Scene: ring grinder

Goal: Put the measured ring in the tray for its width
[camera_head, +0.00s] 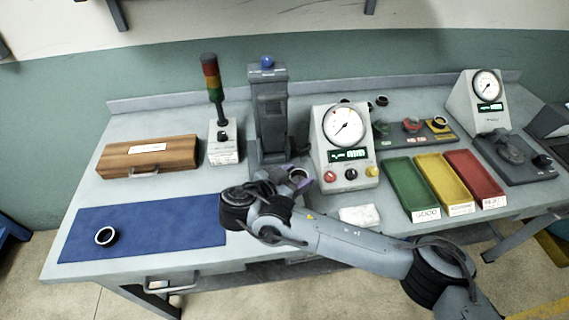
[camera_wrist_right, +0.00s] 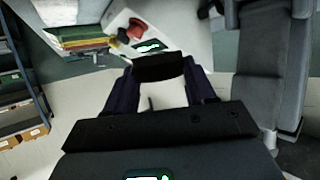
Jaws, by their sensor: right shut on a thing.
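My right gripper (camera_head: 297,188) is shut on a dark ring (camera_head: 299,174), between the grey column stand and the front gauge. In the right wrist view the ring (camera_wrist_right: 160,67) shows as a dark band between the fingertips. The front dial gauge (camera_head: 344,150) has a lit green display, too small to read surely. To its right lie three open trays side by side: green (camera_head: 408,186), labelled GOOD, yellow (camera_head: 443,182) and red (camera_head: 474,177). They look empty. My left gripper is out of view.
The grey column stand (camera_head: 268,110) with a blue knob rises behind my gripper. A signal light (camera_head: 212,80), a wooden box (camera_head: 149,156) and a second gauge (camera_head: 485,103) stand on the bench. A white cloth (camera_head: 359,215) lies near the front edge.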

